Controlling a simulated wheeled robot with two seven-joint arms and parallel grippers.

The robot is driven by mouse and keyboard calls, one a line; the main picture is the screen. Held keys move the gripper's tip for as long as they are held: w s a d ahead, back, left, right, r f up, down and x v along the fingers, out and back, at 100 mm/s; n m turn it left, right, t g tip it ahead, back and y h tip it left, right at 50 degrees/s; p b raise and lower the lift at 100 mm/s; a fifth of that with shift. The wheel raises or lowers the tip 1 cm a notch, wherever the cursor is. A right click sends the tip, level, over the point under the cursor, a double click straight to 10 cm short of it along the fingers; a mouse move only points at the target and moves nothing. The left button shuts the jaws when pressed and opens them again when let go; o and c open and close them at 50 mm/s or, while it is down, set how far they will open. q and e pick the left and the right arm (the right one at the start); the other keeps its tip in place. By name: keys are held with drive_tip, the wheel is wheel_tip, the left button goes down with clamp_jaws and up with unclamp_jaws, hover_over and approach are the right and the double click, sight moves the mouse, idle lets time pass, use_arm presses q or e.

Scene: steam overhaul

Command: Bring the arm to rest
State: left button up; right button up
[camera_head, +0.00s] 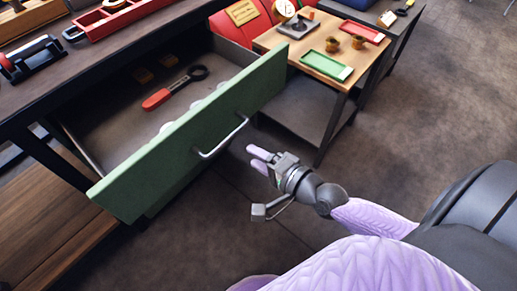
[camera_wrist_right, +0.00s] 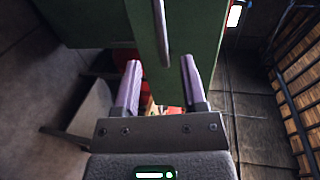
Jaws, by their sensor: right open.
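My right gripper (camera_head: 255,158) is open and empty in the head view, just right of and below the metal handle (camera_head: 222,139) of the green-fronted drawer (camera_head: 150,170). The drawer is pulled out. In the right wrist view, the two purple fingers of my right gripper (camera_wrist_right: 160,85) stand apart with nothing held between them. The drawer's green front (camera_wrist_right: 205,35) and its handle (camera_wrist_right: 161,35) show beyond the fingers. I cannot tell the exact gap between fingers and handle. My left gripper is not in view.
A red-handled tool (camera_head: 175,90) and several pale round items lie in the drawer. A small wooden table (camera_head: 322,62) with a green tray (camera_head: 326,66), a red tray (camera_head: 363,31) and a gauge stands beyond it. Dark floor (camera_head: 430,100) to the right is clear.

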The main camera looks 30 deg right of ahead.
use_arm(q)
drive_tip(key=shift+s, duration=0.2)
use_arm(e)
drive_tip(key=s+d+f+n+g+h+p, duration=0.25)
drive_tip(key=s+f, duration=0.25)
drive_tip(key=f, duration=0.3)
drive_tip(key=s+d+f+n+g+h+p, duration=0.1)
drive_tip(key=s+d+f+n+g+h, duration=0.15)
drive_tip(key=s+f+n+g, duration=0.4)
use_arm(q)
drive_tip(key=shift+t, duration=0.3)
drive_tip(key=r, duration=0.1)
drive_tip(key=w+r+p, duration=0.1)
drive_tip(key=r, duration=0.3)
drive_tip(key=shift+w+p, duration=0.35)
use_arm(e)
drive_tip(key=s+f+n+g, duration=0.3)
drive_tip(key=s+f+n, duration=0.1)
drive_tip(key=s, duration=0.8)
drive_tip(key=s+f+n+g+h, duration=0.1)
drive_tip(key=s+f+n+g, duration=0.2)
drive_tip(key=s, duration=0.9)
wheel_tip(320, 180, down, 4)
drive_tip(key=shift+s+r+n, duration=0.1)
drive_tip(key=shift+s+n, duration=0.25)
drive_tip(key=shift+n, duration=0.05)
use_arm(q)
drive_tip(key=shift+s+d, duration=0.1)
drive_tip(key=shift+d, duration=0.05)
